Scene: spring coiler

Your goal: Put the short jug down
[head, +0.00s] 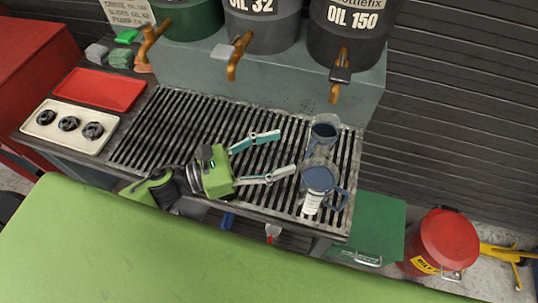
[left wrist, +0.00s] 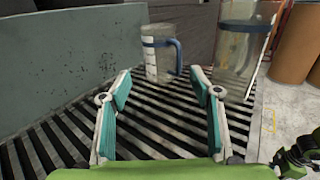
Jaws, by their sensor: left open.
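The short jug (head: 323,131) is clear with a blue band and stands upright on the slotted grate (head: 216,122), at its right end. It also shows in the left wrist view (left wrist: 157,60), with its blue handle to the right. A taller clear jug (head: 319,181) with a blue handle stands in front of it, and to its right in the left wrist view (left wrist: 236,55). My left gripper (head: 288,153) is open and empty over the grate, left of the jugs. In the left wrist view (left wrist: 160,85) its fingers are spread, with the short jug beyond the tips.
A red tray (head: 98,90) and a pale tray with dark rings (head: 62,146) lie at the left. A red can (head: 447,240) stands on the floor at right. The grate's middle is clear.

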